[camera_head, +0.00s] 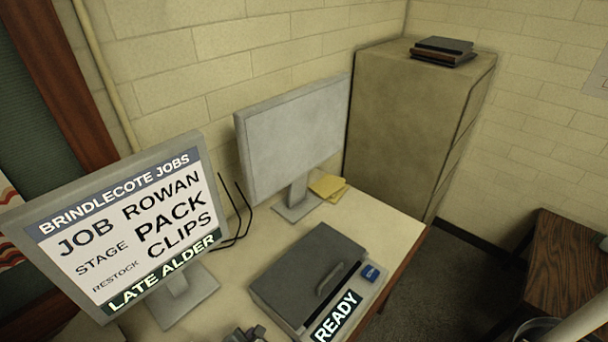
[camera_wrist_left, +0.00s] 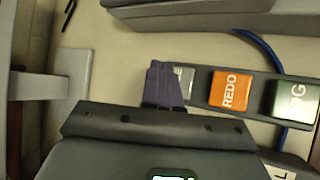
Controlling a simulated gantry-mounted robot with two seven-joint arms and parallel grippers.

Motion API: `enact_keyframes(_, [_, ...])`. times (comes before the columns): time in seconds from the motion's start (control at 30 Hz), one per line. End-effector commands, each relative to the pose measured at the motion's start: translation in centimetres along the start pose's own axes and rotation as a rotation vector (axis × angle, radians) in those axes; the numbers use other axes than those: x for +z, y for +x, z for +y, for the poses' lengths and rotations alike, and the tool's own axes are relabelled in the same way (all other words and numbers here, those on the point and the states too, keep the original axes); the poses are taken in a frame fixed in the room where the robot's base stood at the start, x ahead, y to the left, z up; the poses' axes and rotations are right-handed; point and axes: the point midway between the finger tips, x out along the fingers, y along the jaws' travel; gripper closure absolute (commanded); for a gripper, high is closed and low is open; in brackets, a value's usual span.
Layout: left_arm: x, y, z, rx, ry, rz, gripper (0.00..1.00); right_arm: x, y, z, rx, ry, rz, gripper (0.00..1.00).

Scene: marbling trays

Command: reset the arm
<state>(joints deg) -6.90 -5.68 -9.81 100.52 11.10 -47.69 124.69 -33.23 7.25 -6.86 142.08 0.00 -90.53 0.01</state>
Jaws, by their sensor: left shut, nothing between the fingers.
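My left gripper (camera_head: 245,334) shows only at the bottom edge of the head view, low over the front of the desk. In the left wrist view its dark fingers (camera_wrist_left: 166,84) are shut together with nothing between them. They are over the left part of a dark button strip (camera_wrist_left: 205,88) and partly cover a pale grey button (camera_wrist_left: 184,79). I cannot tell whether the fingers touch it. An orange REDO button (camera_wrist_left: 231,90) and a green button (camera_wrist_left: 294,101) are to the right. My right gripper is not in view.
A dark lidded unit (camera_head: 308,270) with a READY display (camera_head: 335,316) and a blue button (camera_head: 370,273) stands on the desk (camera_head: 385,222). A lit job screen (camera_head: 130,225) and a blank monitor (camera_head: 292,130) stand behind. A blue cable (camera_wrist_left: 262,52) runs behind the strip.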

Motion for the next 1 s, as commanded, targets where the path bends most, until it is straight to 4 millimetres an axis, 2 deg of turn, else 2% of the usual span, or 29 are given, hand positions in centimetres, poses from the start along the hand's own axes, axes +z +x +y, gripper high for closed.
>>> enact_keyframes(0.03, [-0.5,0.4,-0.3,0.002,0.008,0.001,1.00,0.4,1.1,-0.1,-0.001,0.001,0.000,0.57])
enact_keyframes(0.1, [0.9,-1.3,0.8,-0.001,-0.003,0.001,1.00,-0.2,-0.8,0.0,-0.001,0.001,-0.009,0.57])
enact_keyframes(0.3, [1.9,-2.8,1.8,-0.003,-0.001,0.002,1.00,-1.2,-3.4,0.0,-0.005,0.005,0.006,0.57])
enact_keyframes(0.6, [2.6,-3.9,2.6,-0.003,0.000,0.005,1.00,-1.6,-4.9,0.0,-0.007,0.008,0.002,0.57])
enact_keyframes(0.73, [1.7,-4.7,1.9,-0.022,0.003,0.025,1.00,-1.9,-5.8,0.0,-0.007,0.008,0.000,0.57])
enact_keyframes(0.8, [0.4,-5.3,1.0,-0.040,0.010,0.051,1.00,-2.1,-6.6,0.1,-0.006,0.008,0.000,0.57])
enact_keyframes(0.87, [-1.0,-6.7,0.7,-0.051,0.020,0.075,1.00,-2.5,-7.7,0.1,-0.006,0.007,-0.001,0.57])
enact_keyframes(0.97, [-2.8,-10.7,1.1,-0.060,0.053,0.102,1.00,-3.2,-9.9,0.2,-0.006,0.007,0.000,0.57])
enact_keyframes(1.0, [-3.3,-12.7,1.4,-0.076,0.105,0.113,1.00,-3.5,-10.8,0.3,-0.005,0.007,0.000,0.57])
